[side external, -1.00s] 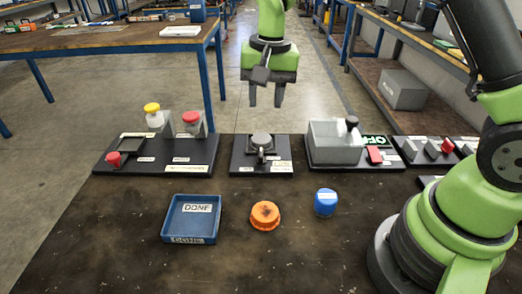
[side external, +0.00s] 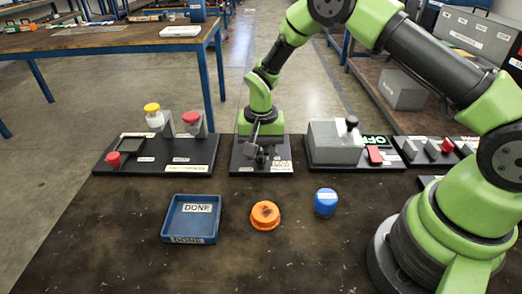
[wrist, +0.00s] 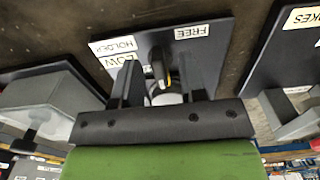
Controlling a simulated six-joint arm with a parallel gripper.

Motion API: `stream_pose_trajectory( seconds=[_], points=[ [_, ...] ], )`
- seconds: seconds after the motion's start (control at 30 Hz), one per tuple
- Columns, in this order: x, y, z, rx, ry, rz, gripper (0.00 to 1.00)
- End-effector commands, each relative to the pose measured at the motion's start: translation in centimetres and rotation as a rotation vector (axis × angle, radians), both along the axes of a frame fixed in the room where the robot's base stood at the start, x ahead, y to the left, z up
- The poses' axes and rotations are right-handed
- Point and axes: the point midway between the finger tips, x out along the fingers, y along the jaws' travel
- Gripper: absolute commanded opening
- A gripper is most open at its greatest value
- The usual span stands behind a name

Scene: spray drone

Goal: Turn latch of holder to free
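The holder (side external: 282,170) is a dark plate with white labels in the middle of the row. In the wrist view the holder plate (wrist: 208,62) carries labels that read FREE, HOLDER and LOW. Its latch (wrist: 157,64) is a small dark lever with a yellowish edge, in front of a pale round part. My gripper (side external: 262,153) is low over the holder, fingers down, hiding most of its middle. In the wrist view my gripper (wrist: 159,78) is open, with one finger on each side of the latch. Contact with the latch cannot be told.
A plate with red and yellow knobs (side external: 158,155) stands left of the holder, and a grey box (side external: 335,142) stands right. A blue DONE tray (side external: 190,232), an orange cap (side external: 265,214) and a blue cap (side external: 325,202) lie in front.

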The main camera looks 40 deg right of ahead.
Motion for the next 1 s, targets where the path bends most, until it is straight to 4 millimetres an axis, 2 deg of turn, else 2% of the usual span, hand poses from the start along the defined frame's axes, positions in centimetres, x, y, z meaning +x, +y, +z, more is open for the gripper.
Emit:
stream_pose_trajectory(
  seconds=[0.27, 0.43, 0.77, 1.0],
  points=[
    [0.01, 0.00, -0.15, 0.000, -0.001, 0.000, 0.38],
    [0.01, 0.01, -0.13, 0.000, 0.000, 0.000, 0.00],
    [0.01, 0.01, -0.11, 0.000, 0.000, 0.022, 0.00],
    [-0.02, 0.04, -0.12, 0.001, 0.002, 0.131, 0.00]
  ],
)
